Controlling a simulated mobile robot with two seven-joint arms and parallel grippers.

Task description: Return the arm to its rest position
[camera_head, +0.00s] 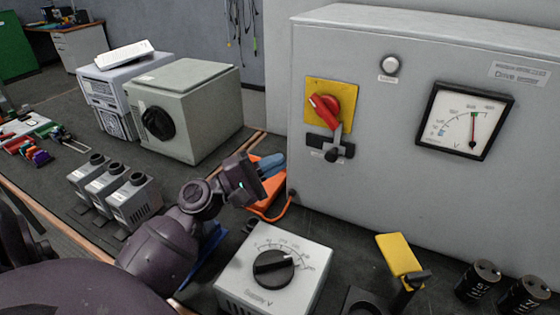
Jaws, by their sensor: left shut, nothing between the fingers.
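My left arm comes in from the lower left of the head view. Whether the fingertips touch anything cannot be told. The cabinet carries a red rotary switch (325,106) on a yellow plate and a voltmeter (464,120) with its needle near vertical. My right gripper is not in view.
A supply box (300,262) with a black knob stands close to my arm. Several grey terminal blocks (135,204) stand left. A grey box (190,105) with a black knob is behind. A yellow-handled device (400,256) and black capacitors (478,281) are at lower right.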

